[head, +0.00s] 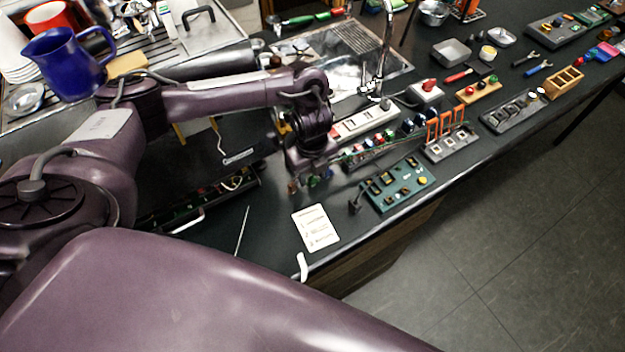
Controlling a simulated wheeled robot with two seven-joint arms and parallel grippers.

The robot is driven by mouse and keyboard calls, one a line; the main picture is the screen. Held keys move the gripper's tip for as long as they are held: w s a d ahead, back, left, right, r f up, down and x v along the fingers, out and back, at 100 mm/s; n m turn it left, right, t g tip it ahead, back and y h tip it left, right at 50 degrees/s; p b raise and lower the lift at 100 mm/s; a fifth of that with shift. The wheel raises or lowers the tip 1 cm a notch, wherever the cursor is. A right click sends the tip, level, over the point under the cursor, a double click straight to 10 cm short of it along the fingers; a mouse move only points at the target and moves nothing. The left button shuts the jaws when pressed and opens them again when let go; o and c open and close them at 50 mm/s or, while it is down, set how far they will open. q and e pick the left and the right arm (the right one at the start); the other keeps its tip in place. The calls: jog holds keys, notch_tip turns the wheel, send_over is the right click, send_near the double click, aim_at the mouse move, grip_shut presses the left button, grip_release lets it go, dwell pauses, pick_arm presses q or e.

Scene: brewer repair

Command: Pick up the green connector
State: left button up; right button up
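My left gripper (312,168) reaches down over the dark counter, near the middle of the head view. Its fingers are small and dark, and I cannot tell whether they are open or shut. A small green piece (328,174), which looks like the green connector, shows right at the gripper's lower right side. A bluish piece (313,181) and a brown-orange piece (292,186) show beside it to the left. The gripper partly covers this group, and I cannot tell whether it touches any of them. My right gripper is not in view.
A green board (397,186) with dark sockets lies to the right. A white printed card (315,228) lies in front, near the counter edge. A white power strip (362,123) and a sink (345,75) are behind.

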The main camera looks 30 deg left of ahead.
pick_arm(q)
jog(key=shift+r, duration=0.1)
grip_shut()
